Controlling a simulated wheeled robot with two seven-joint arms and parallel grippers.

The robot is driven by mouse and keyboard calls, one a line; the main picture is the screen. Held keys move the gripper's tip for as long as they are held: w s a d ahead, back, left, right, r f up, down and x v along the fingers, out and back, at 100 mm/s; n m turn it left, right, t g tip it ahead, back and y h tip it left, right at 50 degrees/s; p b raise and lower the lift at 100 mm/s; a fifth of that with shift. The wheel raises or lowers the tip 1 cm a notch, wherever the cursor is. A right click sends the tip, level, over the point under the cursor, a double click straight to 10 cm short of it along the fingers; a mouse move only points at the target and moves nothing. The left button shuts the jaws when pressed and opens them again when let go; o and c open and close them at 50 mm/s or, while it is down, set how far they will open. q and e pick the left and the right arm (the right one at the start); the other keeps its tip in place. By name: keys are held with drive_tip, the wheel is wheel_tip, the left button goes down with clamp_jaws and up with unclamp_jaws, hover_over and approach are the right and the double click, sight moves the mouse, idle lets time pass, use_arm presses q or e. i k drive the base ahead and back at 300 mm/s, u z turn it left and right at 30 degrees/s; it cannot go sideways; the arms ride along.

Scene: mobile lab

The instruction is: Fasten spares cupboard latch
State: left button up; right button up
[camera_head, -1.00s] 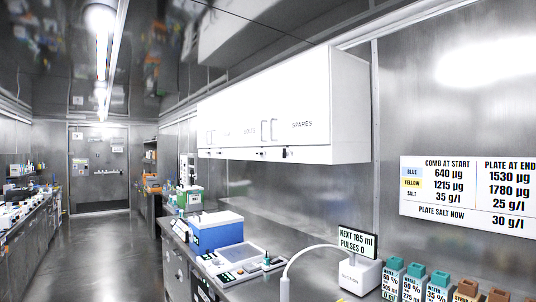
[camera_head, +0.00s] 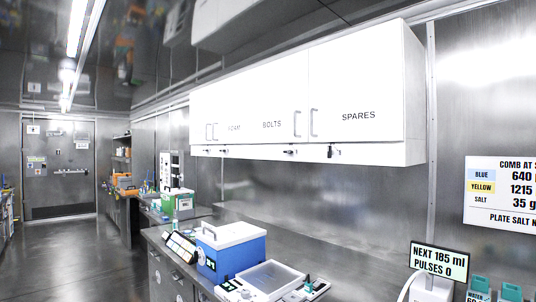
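The spares cupboard (camera_head: 358,90) is the right-hand door of a white wall unit, marked SPARES, with a grey bar handle (camera_head: 314,122) at its left edge. The door looks closed. A small black latch (camera_head: 331,151) sits on the rail below it; its exact position is too small to tell. The BOLTS door (camera_head: 270,90) is to its left, with its own small dark latch (camera_head: 290,152). Neither of my grippers is in view.
A steel counter (camera_head: 340,254) runs below the unit, bearing a blue box with a white lid (camera_head: 231,250), a white tray (camera_head: 272,278) and a small display (camera_head: 439,261). A board with figures (camera_head: 500,190) hangs at right. Open floor (camera_head: 85,262) lies at left.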

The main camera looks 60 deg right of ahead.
sight(330, 152)
drive_tip(key=z, duration=0.1)
drive_tip(key=i, duration=1.05)
drive_tip(key=z, duration=1.1)
drive_tip(key=i, duration=0.8)
drive_tip(key=z, duration=1)
